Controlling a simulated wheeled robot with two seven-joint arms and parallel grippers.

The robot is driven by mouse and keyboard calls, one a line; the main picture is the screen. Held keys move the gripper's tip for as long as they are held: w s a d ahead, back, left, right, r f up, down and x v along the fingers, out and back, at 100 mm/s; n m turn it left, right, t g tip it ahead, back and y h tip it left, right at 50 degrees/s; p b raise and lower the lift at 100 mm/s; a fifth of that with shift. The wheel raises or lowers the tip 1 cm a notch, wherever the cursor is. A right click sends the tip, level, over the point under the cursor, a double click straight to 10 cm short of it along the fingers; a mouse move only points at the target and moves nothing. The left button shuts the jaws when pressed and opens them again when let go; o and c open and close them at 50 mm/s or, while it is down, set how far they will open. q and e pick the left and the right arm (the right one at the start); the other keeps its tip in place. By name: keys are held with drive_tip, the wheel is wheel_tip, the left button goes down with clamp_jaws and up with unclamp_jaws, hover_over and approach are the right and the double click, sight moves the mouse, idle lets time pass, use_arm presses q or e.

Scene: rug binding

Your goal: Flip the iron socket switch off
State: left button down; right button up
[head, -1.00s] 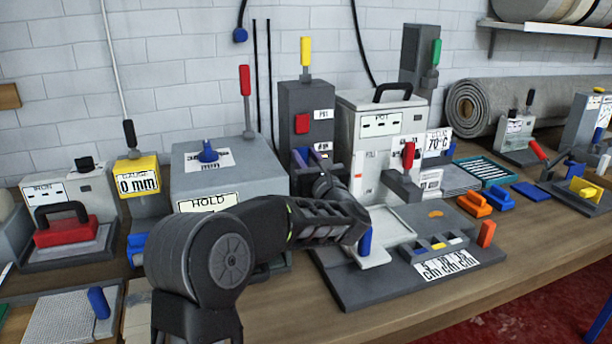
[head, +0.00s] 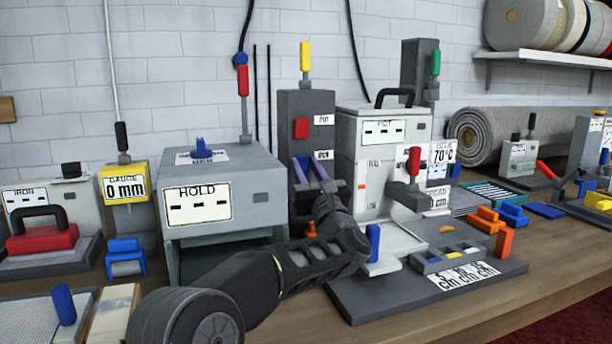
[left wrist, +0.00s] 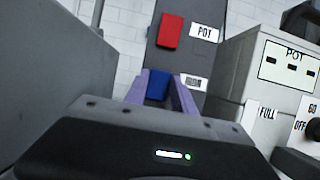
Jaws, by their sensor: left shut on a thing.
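A dark grey socket tower (head: 291,112) stands against the wall behind the bench. It carries a red switch (head: 301,128) beside a POT label, also seen in the left wrist view (left wrist: 171,31). Below it, a blue switch (left wrist: 158,85) sits beside a label that appears to read IRON (head: 323,155). My left gripper (head: 311,172) reaches up to the tower's front. Its purple fingers are shut on the blue switch, one on each side. In the head view the fingers hide the blue switch. My right gripper is in neither view.
The grey HOLD box (head: 255,187) stands close left of my left gripper. The white POT machine (head: 361,150) stands close on the right, with a red-handled lever (head: 413,165). A red iron (head: 42,240) rests at far left. The upper tower front is clear.

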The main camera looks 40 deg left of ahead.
use_arm(q)
drive_tip(key=shift+r, duration=0.15)
drive_tip(key=c, duration=1)
unclamp_jaws()
drive_tip(key=shift+c, duration=0.2)
drive_tip(key=b+v, duration=0.1)
drive_tip(key=v, duration=0.7)
